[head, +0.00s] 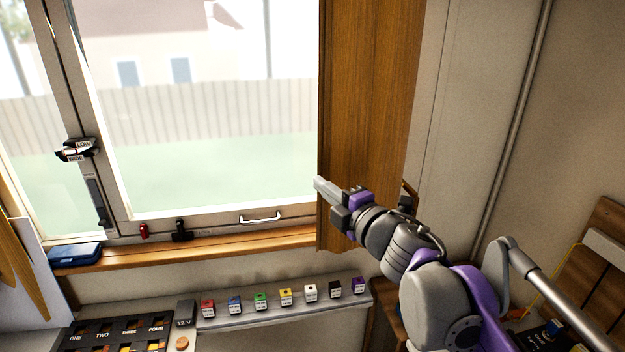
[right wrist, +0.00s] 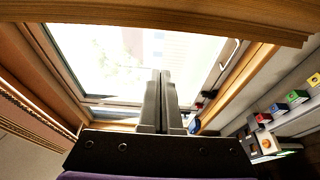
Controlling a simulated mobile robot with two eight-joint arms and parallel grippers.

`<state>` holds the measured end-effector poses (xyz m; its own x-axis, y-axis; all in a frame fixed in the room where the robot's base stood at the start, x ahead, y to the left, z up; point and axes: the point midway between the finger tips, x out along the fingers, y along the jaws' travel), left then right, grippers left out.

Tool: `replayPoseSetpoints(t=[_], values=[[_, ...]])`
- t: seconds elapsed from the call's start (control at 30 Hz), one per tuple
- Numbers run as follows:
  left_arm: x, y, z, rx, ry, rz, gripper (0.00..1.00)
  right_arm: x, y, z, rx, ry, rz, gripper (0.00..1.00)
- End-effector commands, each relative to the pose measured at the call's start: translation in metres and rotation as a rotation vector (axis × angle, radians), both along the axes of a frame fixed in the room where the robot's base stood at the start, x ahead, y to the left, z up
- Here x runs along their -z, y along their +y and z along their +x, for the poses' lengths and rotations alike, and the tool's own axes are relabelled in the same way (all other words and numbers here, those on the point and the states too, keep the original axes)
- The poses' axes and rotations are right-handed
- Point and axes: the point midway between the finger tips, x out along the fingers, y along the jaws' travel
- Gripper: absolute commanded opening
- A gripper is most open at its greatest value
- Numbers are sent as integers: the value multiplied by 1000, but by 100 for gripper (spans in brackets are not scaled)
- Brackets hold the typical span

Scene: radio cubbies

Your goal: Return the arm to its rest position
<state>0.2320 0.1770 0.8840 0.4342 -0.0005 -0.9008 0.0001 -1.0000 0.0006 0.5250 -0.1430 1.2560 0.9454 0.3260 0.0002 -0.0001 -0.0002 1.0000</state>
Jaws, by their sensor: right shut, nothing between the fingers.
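My right gripper (head: 320,184) is raised in front of the wooden shutter panel (head: 368,110) at the right side of the window. Its fingers point left and are closed together with nothing between them. In the right wrist view the two fingers (right wrist: 160,98) stand side by side, pointing toward the window. Whether the gripper touches the panel cannot be told. The right arm reaches in from the lower right of the head view. My left gripper does not show.
Below the window runs a wooden sill (head: 200,246) with a blue case (head: 75,253) at its left. A ledge (head: 290,316) holds a row of several coloured blocks. A labelled compartment tray (head: 115,338) lies at lower left. A wooden rack (head: 600,265) stands at right.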

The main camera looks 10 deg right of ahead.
Motion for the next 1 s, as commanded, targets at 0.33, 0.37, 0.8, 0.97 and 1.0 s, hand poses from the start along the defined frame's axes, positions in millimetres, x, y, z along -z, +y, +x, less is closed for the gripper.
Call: replayPoseSetpoints(t=[0.33,0.37,0.8,0.97,1.0], values=[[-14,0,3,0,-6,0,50,53,-62,-41,366,169,394,0],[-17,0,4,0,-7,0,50,69,-71,-52,430,211,469,0],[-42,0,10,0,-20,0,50,298,-54,-242,1032,946,1194,0],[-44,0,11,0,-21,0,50,324,-36,-276,1096,1082,1261,0],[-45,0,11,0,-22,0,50,326,-34,-279,1102,1097,1269,0]])
